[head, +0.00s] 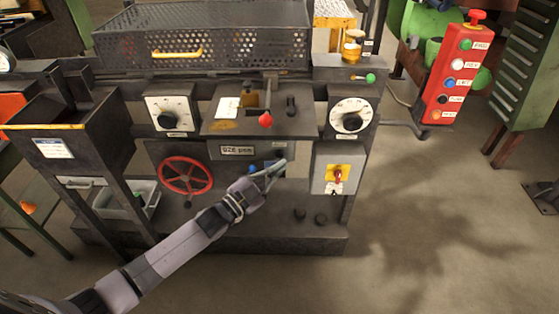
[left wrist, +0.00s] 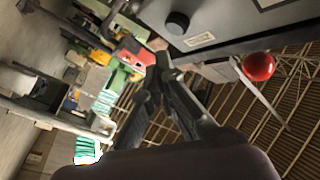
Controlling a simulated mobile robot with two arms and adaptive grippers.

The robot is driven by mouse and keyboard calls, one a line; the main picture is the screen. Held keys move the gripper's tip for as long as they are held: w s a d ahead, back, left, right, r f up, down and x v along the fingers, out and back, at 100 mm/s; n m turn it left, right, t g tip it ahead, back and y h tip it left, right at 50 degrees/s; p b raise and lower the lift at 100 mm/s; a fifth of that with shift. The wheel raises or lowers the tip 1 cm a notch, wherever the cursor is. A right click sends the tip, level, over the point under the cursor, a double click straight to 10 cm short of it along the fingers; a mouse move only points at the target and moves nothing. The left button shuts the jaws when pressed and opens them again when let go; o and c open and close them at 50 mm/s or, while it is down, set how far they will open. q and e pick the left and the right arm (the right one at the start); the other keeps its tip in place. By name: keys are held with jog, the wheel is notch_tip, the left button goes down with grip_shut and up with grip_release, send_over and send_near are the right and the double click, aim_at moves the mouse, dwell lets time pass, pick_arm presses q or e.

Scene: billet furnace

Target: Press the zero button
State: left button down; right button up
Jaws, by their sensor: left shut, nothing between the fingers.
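The dark machine front carries a small display panel (head: 238,150) whose text I cannot read surely. A small blue button (head: 252,169) shows below it, close to my left gripper. I cannot tell from any label which button is the zero button. My left gripper (head: 277,170) is shut and empty, in front of the machine just below and right of the display. It hides part of the panel behind it. In the left wrist view its closed fingers (left wrist: 163,62) point up toward a dark knob (left wrist: 177,23); contact cannot be told. My right gripper is not in view.
A red handwheel (head: 186,175) is left of my gripper. A red-knobbed lever (head: 266,119) sticks out above it, and a yellow-and-red switch (head: 338,174) is to its right. A red button box (head: 455,75) stands at the right. Floor at the lower right is clear.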

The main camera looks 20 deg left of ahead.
aim_at(280, 154)
pick_arm(q)
jog(key=shift+w+a, duration=0.2)
jog(key=shift+w, duration=0.45)
dwell(0.9)
jog(key=shift+w+a+b, duration=0.1)
jog(key=shift+w+b, duration=0.3)
